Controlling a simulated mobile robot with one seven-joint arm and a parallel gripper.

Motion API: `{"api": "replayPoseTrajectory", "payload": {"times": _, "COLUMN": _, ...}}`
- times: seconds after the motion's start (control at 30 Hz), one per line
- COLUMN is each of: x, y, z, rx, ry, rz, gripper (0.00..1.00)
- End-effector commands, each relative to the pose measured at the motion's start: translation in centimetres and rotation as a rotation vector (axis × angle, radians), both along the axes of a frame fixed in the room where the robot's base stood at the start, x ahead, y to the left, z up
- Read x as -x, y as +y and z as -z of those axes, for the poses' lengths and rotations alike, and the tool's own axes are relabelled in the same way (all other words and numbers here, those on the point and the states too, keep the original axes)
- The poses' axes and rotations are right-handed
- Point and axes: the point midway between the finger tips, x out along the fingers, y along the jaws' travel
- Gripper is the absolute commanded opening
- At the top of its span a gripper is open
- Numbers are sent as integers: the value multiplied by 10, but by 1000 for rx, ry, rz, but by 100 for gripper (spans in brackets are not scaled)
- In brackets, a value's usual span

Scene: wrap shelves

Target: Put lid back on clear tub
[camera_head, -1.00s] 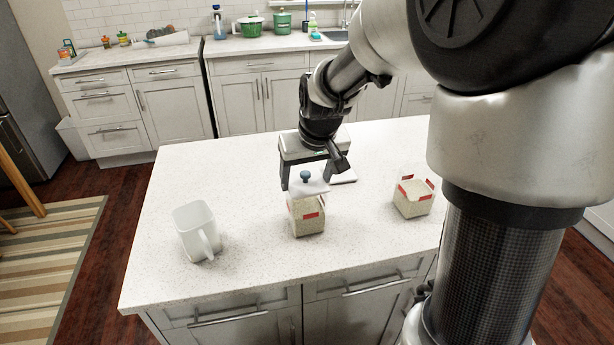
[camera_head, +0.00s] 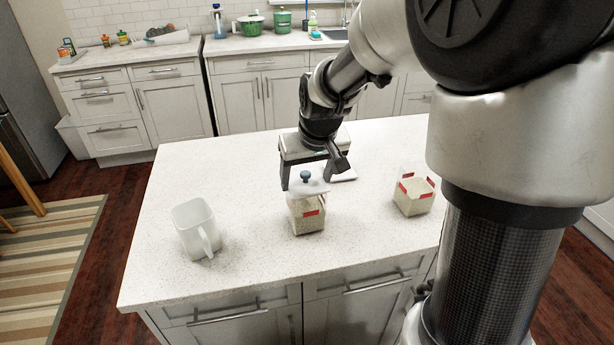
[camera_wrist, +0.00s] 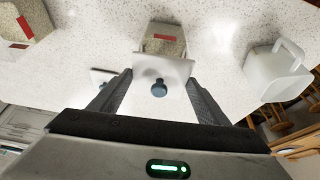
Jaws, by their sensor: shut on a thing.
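A white square lid (camera_head: 312,189) with a blue-grey knob is held between the fingers of my gripper (camera_head: 306,184); the lid also shows in the wrist view (camera_wrist: 174,72). It is at the top of a clear tub (camera_head: 308,217) of pale grains with a red mark. In the wrist view this tub (camera_wrist: 165,42) shows partly behind the lid, whose edge hides the rest. I cannot tell whether lid and rim touch. A second clear tub (camera_head: 413,199) with grains and red marks stands open to the right.
A white pitcher (camera_head: 196,230) stands on the left of the pale island counter (camera_head: 255,265). Another flat white piece (camera_head: 342,175) lies behind my gripper, partly hidden. The counter's left rear is clear. The front edge is close to the tubs.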

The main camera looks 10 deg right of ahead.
Motion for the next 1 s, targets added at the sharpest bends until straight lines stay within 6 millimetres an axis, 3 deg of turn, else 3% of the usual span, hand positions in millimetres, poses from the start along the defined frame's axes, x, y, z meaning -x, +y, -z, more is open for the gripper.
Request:
{"api": "replayPoseTrajectory", "payload": {"times": 0.2, "x": 0, "y": 0, "z": 0, "rx": 0, "ry": 0, "rz": 0, "gripper": 48}}
{"api": "replayPoseTrajectory", "payload": {"times": 0.23, "x": 0, "y": 0, "z": 0, "rx": 0, "ry": 0, "rz": 0, "gripper": 73}}
{"api": "replayPoseTrajectory", "payload": {"times": 0.33, "x": 0, "y": 0, "z": 0, "rx": 0, "ry": 0, "rz": 0, "gripper": 90}}
{"api": "replayPoseTrajectory", "payload": {"times": 0.53, "x": 0, "y": 0, "z": 0, "rx": 0, "ry": 0, "rz": 0, "gripper": 91}}
{"api": "replayPoseTrajectory", "payload": {"times": 0.6, "x": 0, "y": 0, "z": 0, "rx": 0, "ry": 0, "rz": 0, "gripper": 100}}
{"api": "replayPoseTrajectory", "payload": {"times": 1.0, "x": 0, "y": 0, "z": -7, "rx": 0, "ry": 0, "rz": 0, "gripper": 100}}
